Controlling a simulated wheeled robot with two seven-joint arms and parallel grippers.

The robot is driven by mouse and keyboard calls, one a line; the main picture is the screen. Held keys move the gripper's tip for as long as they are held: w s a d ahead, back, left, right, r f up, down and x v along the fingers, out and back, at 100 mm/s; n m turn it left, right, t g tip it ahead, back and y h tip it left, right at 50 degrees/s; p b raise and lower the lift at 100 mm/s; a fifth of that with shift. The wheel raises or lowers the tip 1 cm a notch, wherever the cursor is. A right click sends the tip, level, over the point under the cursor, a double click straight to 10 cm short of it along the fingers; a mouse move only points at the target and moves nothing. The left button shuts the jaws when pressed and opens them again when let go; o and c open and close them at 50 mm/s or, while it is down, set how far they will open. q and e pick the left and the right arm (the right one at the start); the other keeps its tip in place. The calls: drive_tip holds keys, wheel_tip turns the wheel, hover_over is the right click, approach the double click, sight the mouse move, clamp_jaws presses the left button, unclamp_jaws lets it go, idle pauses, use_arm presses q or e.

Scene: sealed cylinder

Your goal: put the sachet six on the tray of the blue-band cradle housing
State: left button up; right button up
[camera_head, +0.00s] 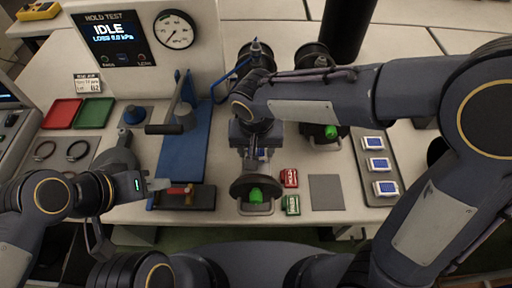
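Several blue-and-white sachets lie in a column on a grey rack at the right: one at the back (373,143), one in the middle (378,164) and one at the front (385,188). Their numbers are too small to read. A dark round housing with a green part (257,193) stands at the front centre; another with a green part (331,132) is behind the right arm. I cannot tell which has a blue band. My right gripper (256,165) points down just behind the front housing; a small blue patch shows beside its fingers.
Small red (289,178) and green (291,205) boxes and a grey square pad (326,192) lie right of the front housing. A blue press stand (184,145) is at centre left. Red (62,113) and green (95,113) trays lie far left. The HOLD TEST panel (112,40) reads IDLE.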

drive_tip(key=shift+s+f, duration=0.1)
drive_tip(key=shift+f, duration=0.2)
drive_tip(key=o, duration=0.9)
drive_tip(key=shift+s+r, duration=0.1)
drive_tip(key=shift+r, duration=0.05)
drive_tip(key=shift+o, duration=0.2)
wheel_tip(320, 180, up, 12)
drive_tip(key=s+p, duration=0.1)
drive_tip(key=shift+r+p, duration=0.25)
drive_tip(key=shift+p, duration=0.1)
drive_tip(key=shift+d, duration=0.1)
drive_tip(key=s+d+f+t+y, duration=0.1)
drive_tip(key=s+d, duration=0.2)
drive_tip(key=d, duration=0.3)
drive_tip(key=s+d+f+m+t+y, duration=0.1)
drive_tip(key=s+d+f, duration=0.1)
drive_tip(key=s+d, duration=0.2)
drive_tip(key=s+d+f+t+y, duration=0.1)
drive_tip(key=s+d, duration=0.3)
drive_tip(key=d, duration=0.6)
drive_tip(key=shift+d+f+m+t+y, duration=0.2)
drive_tip(key=shift+f+m+t+y, duration=0.15)
drive_tip(key=shift+t, duration=0.25)
